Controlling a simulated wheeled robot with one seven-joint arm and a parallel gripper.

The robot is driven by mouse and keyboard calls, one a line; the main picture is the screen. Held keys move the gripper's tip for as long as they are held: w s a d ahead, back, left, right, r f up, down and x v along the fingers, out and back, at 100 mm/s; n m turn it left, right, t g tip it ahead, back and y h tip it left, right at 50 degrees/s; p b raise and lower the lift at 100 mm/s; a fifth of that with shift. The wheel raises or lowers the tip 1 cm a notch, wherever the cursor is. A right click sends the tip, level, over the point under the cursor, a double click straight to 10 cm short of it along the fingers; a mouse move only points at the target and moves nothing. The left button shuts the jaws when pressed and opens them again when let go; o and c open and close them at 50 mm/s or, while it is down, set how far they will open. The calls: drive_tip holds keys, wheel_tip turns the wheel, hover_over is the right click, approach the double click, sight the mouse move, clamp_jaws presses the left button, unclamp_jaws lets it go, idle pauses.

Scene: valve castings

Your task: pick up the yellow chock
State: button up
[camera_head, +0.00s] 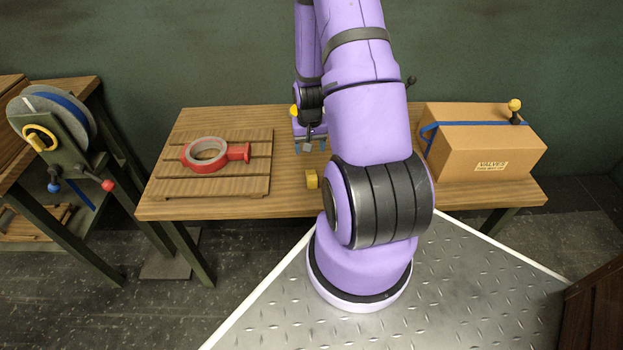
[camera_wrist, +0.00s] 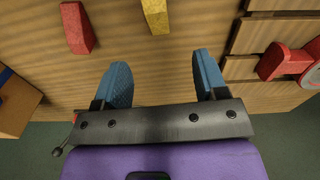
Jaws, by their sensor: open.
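The yellow chock (camera_head: 311,179) sits on the wooden table near its front edge, just left of my arm in the head view. In the wrist view the yellow chock (camera_wrist: 156,15) is cut off by the top edge, ahead of the gap between the fingers. My gripper (camera_head: 310,145) is farther back over the table than the chock, apart from it. In the wrist view my gripper (camera_wrist: 162,75) has its two blue fingers spread, with only bare wood seen between them.
A red block (camera_wrist: 77,27) lies beside the chock in the wrist view; my arm hides it in the head view. A cardboard box (camera_head: 465,150) stands at the right.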

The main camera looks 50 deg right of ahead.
wheel_tip(320, 180, down, 2)
drive_tip(key=s, duration=0.1)
hover_over(312, 174)
drive_tip(key=f, duration=0.4)
drive_tip(key=shift+s+a+f, duration=0.15)
drive_tip(key=shift+s+f, duration=0.2)
drive_tip(key=shift+f, duration=0.05)
drive_tip(key=shift+w+f, duration=0.2)
drive_tip(key=shift+f, duration=1.3)
drive_tip(key=shift+w+f, duration=0.15)
drive_tip(key=shift+f, duration=1.35)
drive_tip(key=c, duration=1)
